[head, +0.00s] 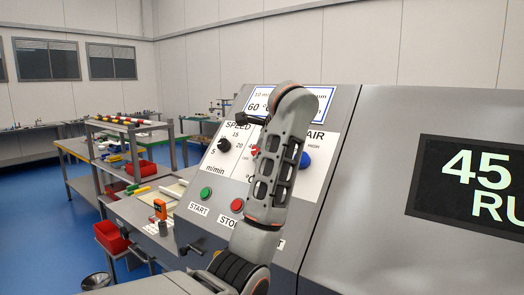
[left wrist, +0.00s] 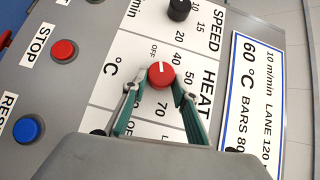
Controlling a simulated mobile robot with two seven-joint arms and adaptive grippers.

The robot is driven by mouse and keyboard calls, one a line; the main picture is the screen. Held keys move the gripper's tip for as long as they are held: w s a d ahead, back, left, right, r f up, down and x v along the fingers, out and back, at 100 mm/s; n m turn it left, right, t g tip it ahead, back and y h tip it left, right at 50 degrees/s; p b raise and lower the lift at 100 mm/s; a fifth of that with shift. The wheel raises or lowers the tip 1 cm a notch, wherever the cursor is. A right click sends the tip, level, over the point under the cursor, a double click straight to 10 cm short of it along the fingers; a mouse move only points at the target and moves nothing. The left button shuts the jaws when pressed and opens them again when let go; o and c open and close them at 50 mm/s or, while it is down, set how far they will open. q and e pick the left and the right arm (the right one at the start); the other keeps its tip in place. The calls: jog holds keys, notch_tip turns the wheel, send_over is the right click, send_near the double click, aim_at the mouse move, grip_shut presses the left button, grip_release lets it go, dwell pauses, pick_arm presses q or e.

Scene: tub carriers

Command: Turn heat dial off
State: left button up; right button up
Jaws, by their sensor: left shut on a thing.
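The heat dial is a round red knob (left wrist: 161,75) on the white HEAT scale in the left wrist view. Its white pointer line faces the top of the picture, close to the OFF mark; the exact setting is hard to tell. My left gripper (left wrist: 156,88) has its two green-grey fingers on either side of the knob, shut on it. In the head view a small part of the red knob (head: 254,151) shows beside my arm, which hides the rest of the knob and the fingertips. My right gripper is not in view.
The black SPEED knob (head: 224,145) sits left of the heat dial, and the blue AIR knob (head: 305,160) right of it. Below are the green START button (head: 206,193) and red STOP button (head: 237,205). A blue button (left wrist: 27,129) lies beyond STOP. A large display (head: 470,185) stands right.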

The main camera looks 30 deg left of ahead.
pick_arm(q)
jog(key=o, duration=1.1)
jog(key=shift+a, duration=0.1)
jog(key=v, duration=1.2)
